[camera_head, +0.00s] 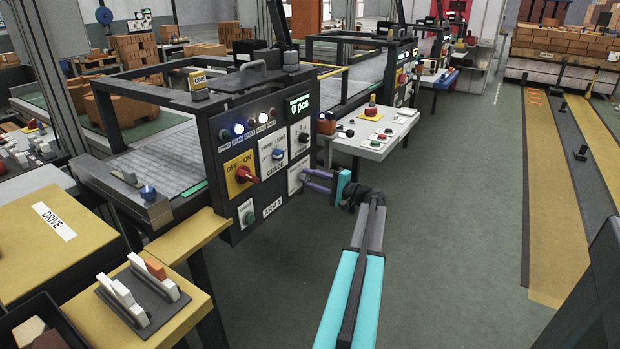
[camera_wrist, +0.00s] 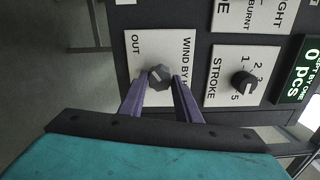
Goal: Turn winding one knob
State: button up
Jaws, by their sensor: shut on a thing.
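The winding knob (camera_wrist: 160,77) is a dark grey faceted knob on a white plate (camera_wrist: 150,52) marked "OUT" and "WIND BY H…", the rest of the word being covered. My gripper (camera_wrist: 160,86) has its two purple fingers on either side of this knob, shut on it. In the head view my gripper (camera_head: 309,181) reaches the right edge of the control panel (camera_head: 225,147), at the small white plate (camera_head: 296,178). The knob itself is hard to make out there behind the fingers.
Beside it in the wrist view is the black stroke knob (camera_wrist: 243,84). The panel also bears a red switch (camera_head: 246,174) on yellow, a grade knob (camera_head: 278,154) and a green button (camera_head: 249,217). A white side table (camera_head: 375,146) stands behind. Green floor (camera_head: 450,200) is clear to the right.

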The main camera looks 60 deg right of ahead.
dwell(0.3)
jog(key=o, duration=1.1)
jog(key=shift+c, duration=0.2)
jog(key=shift+s, duration=0.1)
jog(key=s, duration=1.3)
jog(key=shift+s, duration=0.35)
